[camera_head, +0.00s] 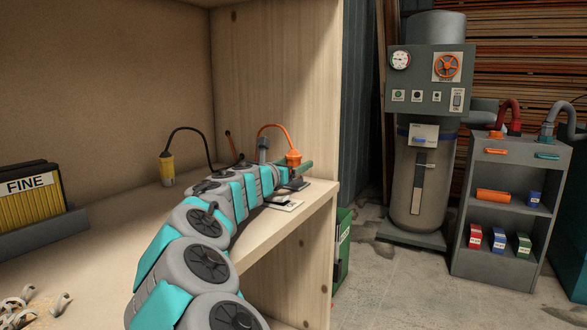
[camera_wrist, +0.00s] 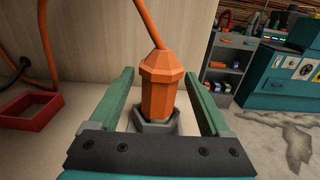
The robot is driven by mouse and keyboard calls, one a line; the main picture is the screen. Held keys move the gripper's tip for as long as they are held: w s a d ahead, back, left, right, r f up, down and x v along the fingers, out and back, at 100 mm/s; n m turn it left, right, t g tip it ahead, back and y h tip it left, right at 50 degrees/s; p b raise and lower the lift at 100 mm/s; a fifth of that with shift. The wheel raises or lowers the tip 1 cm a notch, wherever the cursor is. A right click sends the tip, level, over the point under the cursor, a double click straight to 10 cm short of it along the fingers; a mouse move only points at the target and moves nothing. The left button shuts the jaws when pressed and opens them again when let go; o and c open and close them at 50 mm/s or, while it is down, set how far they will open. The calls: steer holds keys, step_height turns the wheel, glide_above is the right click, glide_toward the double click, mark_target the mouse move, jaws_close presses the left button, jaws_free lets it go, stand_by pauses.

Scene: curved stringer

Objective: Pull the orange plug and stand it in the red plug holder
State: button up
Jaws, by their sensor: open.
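The orange plug (camera_wrist: 157,88) stands upright in a grey hexagonal socket (camera_wrist: 155,128) on the wooden shelf, with an orange cable rising from its top. It also shows in the head view (camera_head: 293,158). My gripper (camera_wrist: 158,92) is open, with one green finger on each side of the plug; I cannot tell whether either touches it. In the head view my gripper (camera_head: 297,170) is partly hidden behind my arm. The red plug holder (camera_wrist: 30,108), a low empty square frame, sits on the shelf to the left in the wrist view. I cannot make it out in the head view.
A yellow plug (camera_head: 167,169) with a black cable stands left on the shelf (camera_head: 110,222). A box marked FINE (camera_head: 35,195) is at far left. A wooden side panel (camera_head: 275,75) rises behind the orange plug. A grey cart (camera_head: 500,215) stands away on the right.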

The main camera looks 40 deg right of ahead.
steer(key=shift+x, duration=1.5)
steer(key=shift+r, duration=0.1)
jaws_close()
